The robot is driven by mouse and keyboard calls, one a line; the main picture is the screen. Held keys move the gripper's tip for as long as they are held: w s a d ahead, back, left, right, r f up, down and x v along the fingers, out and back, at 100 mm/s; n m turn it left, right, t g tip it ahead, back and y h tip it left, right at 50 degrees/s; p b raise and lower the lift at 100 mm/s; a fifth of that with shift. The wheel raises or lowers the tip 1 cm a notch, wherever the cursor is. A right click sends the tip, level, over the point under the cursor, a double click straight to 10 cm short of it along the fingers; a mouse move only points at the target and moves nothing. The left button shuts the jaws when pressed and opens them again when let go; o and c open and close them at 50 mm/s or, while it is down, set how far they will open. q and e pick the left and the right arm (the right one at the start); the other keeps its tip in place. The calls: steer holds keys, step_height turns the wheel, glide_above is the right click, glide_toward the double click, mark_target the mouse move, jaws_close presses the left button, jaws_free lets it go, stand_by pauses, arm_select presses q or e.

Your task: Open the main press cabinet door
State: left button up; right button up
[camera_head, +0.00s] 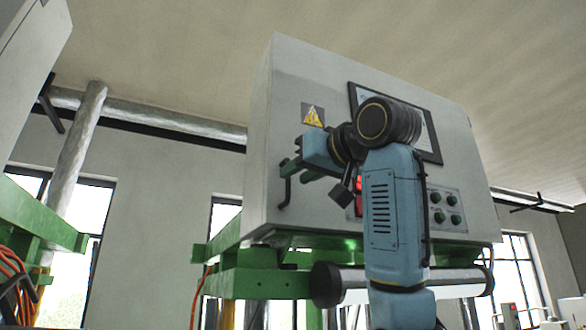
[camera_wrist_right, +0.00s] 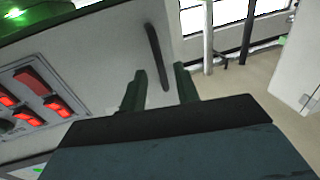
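The main press cabinet (camera_head: 300,90) is a large light grey box with its door shut. A dark vertical bar handle (camera_head: 285,191) sits near the left edge of its front. My right gripper (camera_head: 291,156), with green fingers, is at the upper part of the handle. In the right wrist view, its fingers (camera_wrist_right: 160,84) are apart and the handle (camera_wrist_right: 158,58) shows between and beyond them. I cannot tell whether they touch it. My blue right arm hides part of the cabinet front. My left gripper is not in view.
The cabinet front carries a yellow warning sign (camera_head: 313,115), a dark-framed screen (camera_head: 432,140) and green buttons (camera_head: 437,198). Red lit switches (camera_wrist_right: 58,105) show in the right wrist view. A green frame (camera_head: 262,284) supports the cabinet. Open space lies left of it.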

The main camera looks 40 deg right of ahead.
steer(key=shift+w+d, duration=0.1)
steer(key=shift+w, duration=1.25)
steer(key=shift+s, duration=0.1)
jaws_close()
